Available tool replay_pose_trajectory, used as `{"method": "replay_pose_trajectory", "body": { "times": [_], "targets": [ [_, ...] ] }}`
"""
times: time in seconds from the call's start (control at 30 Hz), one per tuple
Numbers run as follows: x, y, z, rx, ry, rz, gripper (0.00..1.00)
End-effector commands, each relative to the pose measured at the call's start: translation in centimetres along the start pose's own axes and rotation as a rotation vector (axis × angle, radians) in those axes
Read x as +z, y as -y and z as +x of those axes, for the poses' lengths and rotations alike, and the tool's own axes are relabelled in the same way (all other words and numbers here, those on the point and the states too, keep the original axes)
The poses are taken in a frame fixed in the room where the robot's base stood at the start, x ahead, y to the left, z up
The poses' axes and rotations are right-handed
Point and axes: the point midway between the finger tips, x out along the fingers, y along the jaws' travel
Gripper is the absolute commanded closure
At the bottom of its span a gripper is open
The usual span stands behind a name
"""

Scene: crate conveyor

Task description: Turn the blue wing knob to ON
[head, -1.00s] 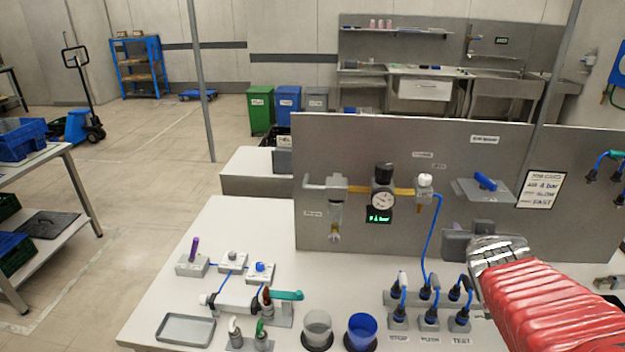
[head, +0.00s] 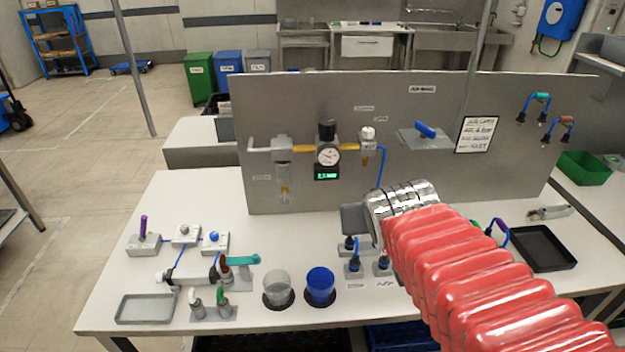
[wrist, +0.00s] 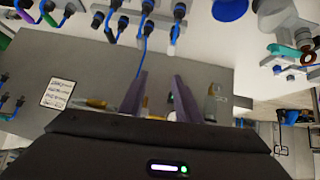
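The blue wing knob (head: 425,130) sits on a grey plate (head: 428,142) on the upright panel, below a small label (head: 422,89). Its wing slants down to the right in the head view. Any ON mark is too small to read. My gripper's dark body (head: 354,218) is in front of the panel, lower and left of the knob, at the end of my red-sleeved arm. In the wrist view my gripper (wrist: 160,78) shows two purple fingers apart with nothing held between them. I cannot make out the knob in that view.
A pressure gauge (head: 328,156) with a green display and a regulator stand left of the knob. A blue hose (head: 381,176) hangs near my gripper. Hose plugs (head: 354,266) stand below it. A notice (head: 475,135) is right of the knob. Two cups (head: 320,286) stand at the front.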

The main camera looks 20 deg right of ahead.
Motion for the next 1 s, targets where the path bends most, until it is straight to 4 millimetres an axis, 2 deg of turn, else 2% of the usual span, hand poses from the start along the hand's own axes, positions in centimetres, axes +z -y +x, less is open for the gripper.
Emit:
{"method": "replay_pose_trajectory", "body": {
  "times": [0.1,0.3,0.73,0.87,1.0],
  "targets": [
    [0.8,1.1,-0.7,-0.021,0.026,-0.014,0.70],
    [1.5,1.9,-1.2,-0.039,0.052,-0.025,0.70],
    [1.7,1.8,-1.1,-0.039,0.064,-0.008,0.70],
    [2.4,1.4,-0.6,-0.041,0.110,0.085,0.70],
    [3.7,0.7,0.4,-0.046,0.199,0.280,0.70]
  ]
}}
